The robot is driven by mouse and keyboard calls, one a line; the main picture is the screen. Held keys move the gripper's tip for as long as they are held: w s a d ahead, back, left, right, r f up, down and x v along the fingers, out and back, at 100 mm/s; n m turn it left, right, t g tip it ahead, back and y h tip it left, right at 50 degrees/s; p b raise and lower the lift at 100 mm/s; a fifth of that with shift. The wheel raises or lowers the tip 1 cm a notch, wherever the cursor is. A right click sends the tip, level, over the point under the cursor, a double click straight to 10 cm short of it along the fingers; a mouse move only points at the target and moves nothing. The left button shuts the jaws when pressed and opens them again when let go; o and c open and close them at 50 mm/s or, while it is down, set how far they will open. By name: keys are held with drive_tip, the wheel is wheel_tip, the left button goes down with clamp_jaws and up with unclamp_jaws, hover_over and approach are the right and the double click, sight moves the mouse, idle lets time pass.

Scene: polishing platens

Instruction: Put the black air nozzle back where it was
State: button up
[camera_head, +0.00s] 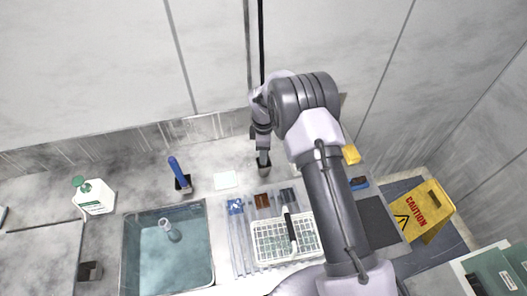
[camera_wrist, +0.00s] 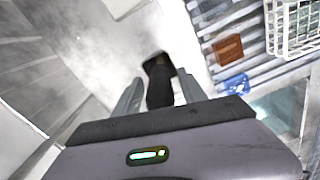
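The black air nozzle (camera_wrist: 160,92) shows in the wrist view as a dark upright handle between my gripper's two fingers. Its far end meets a dark square holder (camera_wrist: 157,62) on the grey counter. It appears to stand in that holder, but the handle hides the opening. My gripper (camera_wrist: 159,94) points down around the nozzle, with a narrow gap visible on each side, so the fingers look open. In the head view my gripper (camera_head: 263,157) is just above the holder (camera_head: 263,169) at the back of the counter, and largely hides the nozzle.
A blue-handled tool (camera_head: 175,168) stands in a black holder to the left. A white card (camera_head: 225,180) lies between. A sink (camera_head: 168,255) and white bottle (camera_head: 94,195) are left. A white basket (camera_head: 270,240) with a black-handled item (camera_head: 289,228) is in front. A wall rises behind.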

wheel_tip(320, 180, up, 12)
drive_tip(key=shift+r+p, duration=0.2)
drive_tip(key=shift+p, duration=0.3)
drive_tip(key=s+d+r+m+t+y, duration=0.1)
drive_tip(key=s+d+r+m+t, duration=0.15)
drive_tip(key=s+r+m, duration=0.65)
drive_tip(key=s+d+r+m+t, duration=0.15)
drive_tip(key=s+d+r, duration=0.35)
drive_tip(key=r, duration=0.9)
drive_tip(key=s+m+t+y, duration=0.1)
drive_tip(key=s+m, duration=1)
drive_tip(key=s, duration=0.8)
drive_tip(key=shift+d+r+t, duration=0.3)
drive_tip(key=shift+r+t, duration=0.05)
drive_tip(key=shift+t, duration=0.05)
drive_tip(key=shift+s, duration=0.15)
